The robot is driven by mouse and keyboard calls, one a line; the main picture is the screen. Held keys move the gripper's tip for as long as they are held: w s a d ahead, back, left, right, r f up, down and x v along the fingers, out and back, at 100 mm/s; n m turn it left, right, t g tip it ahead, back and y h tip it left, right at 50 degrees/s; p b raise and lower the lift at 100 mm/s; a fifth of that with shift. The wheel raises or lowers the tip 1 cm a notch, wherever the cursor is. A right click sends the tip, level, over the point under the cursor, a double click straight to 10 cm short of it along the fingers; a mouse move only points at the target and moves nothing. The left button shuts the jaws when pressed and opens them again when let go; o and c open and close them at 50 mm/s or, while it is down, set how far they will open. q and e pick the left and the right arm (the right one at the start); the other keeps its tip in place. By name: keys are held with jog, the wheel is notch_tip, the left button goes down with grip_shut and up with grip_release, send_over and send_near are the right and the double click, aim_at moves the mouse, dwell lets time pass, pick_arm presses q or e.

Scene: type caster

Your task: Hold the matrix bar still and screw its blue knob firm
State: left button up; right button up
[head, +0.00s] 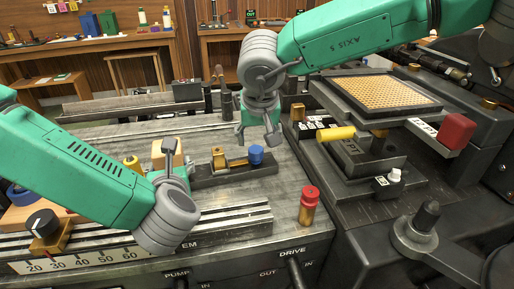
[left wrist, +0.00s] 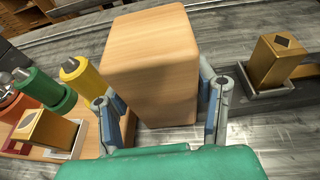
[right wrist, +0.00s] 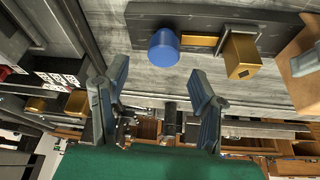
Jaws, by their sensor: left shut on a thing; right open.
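The matrix bar (head: 208,180) is a dark bar lying on the grey metal bed. It carries a brass block (head: 218,158) and, at its right end, a blue knob (head: 256,154). A wooden block (left wrist: 150,60) stands at the bar's left end; I cannot tell how it joins the bar. My left gripper (left wrist: 158,95) is shut on this wooden block, one finger on each side. My right gripper (head: 257,137) is open and empty, pointing down just above and behind the knob. In the right wrist view the knob (right wrist: 164,47) lies beyond the open fingertips, apart from them.
A brass bottle with a red cap (head: 308,206) stands right of the bar. A yellow handle (head: 336,134) and the raised machine table (head: 430,122) stand farther right. Green and yellow spools (left wrist: 85,78) stand left of the wooden block. A slotted rail (head: 230,222) runs in front.

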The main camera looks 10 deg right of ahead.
aim_at(258, 148)
jog(key=shift+x, duration=2.4)
jog(key=c, duration=1.2)
jog(key=shift+o, duration=0.2)
jog(key=shift+d, duration=0.1)
